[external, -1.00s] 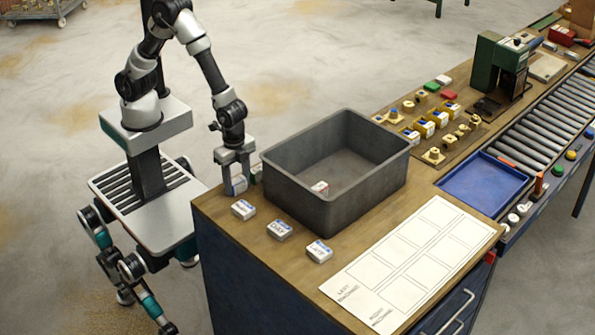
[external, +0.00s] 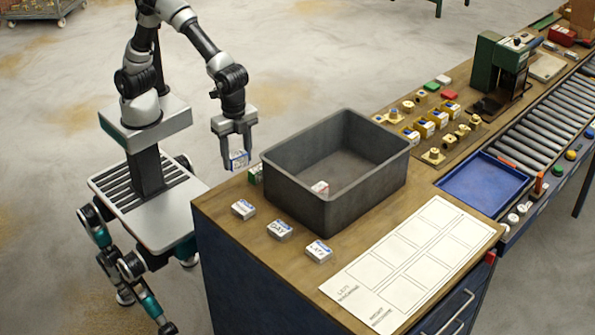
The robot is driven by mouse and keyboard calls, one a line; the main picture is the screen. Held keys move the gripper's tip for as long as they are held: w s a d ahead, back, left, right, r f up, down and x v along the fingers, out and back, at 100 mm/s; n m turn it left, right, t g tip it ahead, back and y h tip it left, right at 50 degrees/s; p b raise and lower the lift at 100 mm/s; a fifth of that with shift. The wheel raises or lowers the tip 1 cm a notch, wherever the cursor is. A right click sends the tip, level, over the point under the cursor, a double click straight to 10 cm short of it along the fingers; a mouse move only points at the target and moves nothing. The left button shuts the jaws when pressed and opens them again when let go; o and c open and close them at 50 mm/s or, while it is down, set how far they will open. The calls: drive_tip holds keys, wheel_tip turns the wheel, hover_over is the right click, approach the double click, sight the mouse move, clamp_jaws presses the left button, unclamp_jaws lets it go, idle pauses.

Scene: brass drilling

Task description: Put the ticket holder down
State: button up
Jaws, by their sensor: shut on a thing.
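A deep grey bin (external: 335,203) stands right of my gripper, with a small white-and-red item (external: 320,187) inside. A green-and-white block (external: 255,173) sits by its left corner. Three white blocks (external: 279,229) lie in front. A white marked sheet (external: 410,262) covers the right front.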

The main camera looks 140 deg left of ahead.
drive_tip(key=w+a+r+p, duration=0.2)
drive_tip(key=w+a+r, duration=0.15)
drive_tip(key=w, duration=0.55)
drive_tip(key=n+p, duration=0.1)
drive_tip(key=p, duration=0.6)
hover_over(342, 188)
wheel_tip(342, 188, down, 8)
wheel_tip(342, 188, down, 7)
drive_tip(key=b, duration=0.7)
drive_tip(key=shift+b, duration=0.35)
drive_tip(key=shift+f, duration=1.05)
drive_tip(key=shift+f, duration=0.25)
drive_tip(key=o, duration=1.1)
